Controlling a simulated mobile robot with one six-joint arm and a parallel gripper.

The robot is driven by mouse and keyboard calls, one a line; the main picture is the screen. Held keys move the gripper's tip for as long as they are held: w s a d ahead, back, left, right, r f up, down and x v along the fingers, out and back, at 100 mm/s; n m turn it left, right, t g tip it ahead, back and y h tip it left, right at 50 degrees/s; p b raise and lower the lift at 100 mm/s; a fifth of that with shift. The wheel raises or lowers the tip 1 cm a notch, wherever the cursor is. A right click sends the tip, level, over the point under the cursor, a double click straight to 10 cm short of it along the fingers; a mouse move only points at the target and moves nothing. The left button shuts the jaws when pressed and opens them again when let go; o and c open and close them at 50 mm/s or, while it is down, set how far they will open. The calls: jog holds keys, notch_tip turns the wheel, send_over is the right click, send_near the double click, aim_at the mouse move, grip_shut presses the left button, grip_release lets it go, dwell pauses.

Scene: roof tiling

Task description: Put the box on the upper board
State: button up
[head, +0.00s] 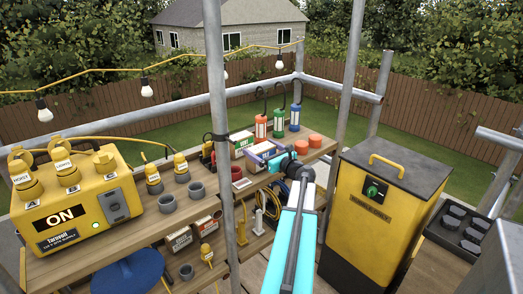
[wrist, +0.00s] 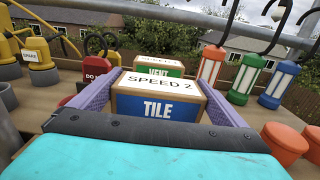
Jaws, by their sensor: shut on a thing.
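A cardboard box with a blue TILE label and a white SPEED 2 top (wrist: 160,95) is between the purple fingers of my gripper (wrist: 165,98), which is shut on it. In the head view my gripper (head: 268,158) is over the right half of the wooden upper board (head: 143,224). The box (head: 262,148) is partly hidden there by the gripper. It looks upright, at or just above the board; its underside is hidden, so I cannot tell whether it touches.
A green VENT box (head: 241,141) stands just behind. Red, green and blue lamps (head: 278,123) and orange caps (head: 308,144) are to the right. Grey cups (head: 167,203) and a yellow power unit (head: 75,205) are left. A scaffold pole (head: 222,120) stands in front. More boxes (head: 180,240) sit lower.

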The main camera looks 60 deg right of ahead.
jog(key=shift+f, duration=0.3)
jog(key=o, duration=1.2)
jog(key=shift+r, duration=0.15)
jog(key=v, duration=1.2)
jog(key=shift+b, duration=0.4)
jog(key=shift+s, duration=0.1)
